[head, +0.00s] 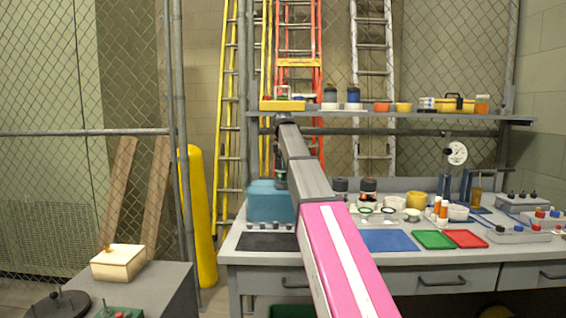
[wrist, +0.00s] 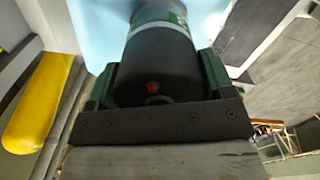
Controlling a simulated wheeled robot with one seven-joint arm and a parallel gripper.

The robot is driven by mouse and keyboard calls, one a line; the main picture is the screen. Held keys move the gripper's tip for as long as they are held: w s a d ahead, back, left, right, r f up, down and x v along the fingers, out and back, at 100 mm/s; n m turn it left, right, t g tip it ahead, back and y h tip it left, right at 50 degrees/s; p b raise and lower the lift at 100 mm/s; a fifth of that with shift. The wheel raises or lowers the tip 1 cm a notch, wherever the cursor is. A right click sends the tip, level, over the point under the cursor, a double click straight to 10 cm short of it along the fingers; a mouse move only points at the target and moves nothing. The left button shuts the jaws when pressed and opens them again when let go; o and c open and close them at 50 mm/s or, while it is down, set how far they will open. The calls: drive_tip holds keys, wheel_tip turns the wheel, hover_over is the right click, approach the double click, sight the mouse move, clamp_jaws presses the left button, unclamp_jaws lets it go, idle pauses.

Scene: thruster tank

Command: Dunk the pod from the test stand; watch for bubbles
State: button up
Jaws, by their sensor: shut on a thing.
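My gripper (wrist: 157,85) is shut on the pod (wrist: 155,62), a dark cylinder with a pale and green band and a small red spot on its end. Dark green jaws flank it on both sides. In the wrist view, the light blue of the tank (wrist: 92,22) lies beyond the pod. In the head view, the teal tank (head: 262,206) stands on the bench, and my gripper (head: 281,178) is over it, partly hidden by my arm. Whether the pod's far end is inside the tank cannot be told. No bubbles can be made out.
The bench holds a black mat (head: 266,242), a blue mat (head: 390,240), a green tray (head: 433,240), a red tray (head: 466,238) and several bottles. A loaded shelf (head: 420,116) runs above. A grey cabinet (head: 165,290) with a cream box (head: 118,264) stands at left, near a yellow post (head: 202,225).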

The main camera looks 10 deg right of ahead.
sight(283, 181)
drive_tip(key=shift+f, duration=0.25)
drive_tip(key=shift+f, duration=0.8)
drive_tip(key=shift+f, duration=0.15)
drive_tip(key=shift+f, duration=0.75)
drive_tip(key=shift+f, duration=0.15)
drive_tip(key=shift+f, duration=0.75)
drive_tip(key=shift+f, duration=0.9)
drive_tip(key=shift+f, duration=0.15)
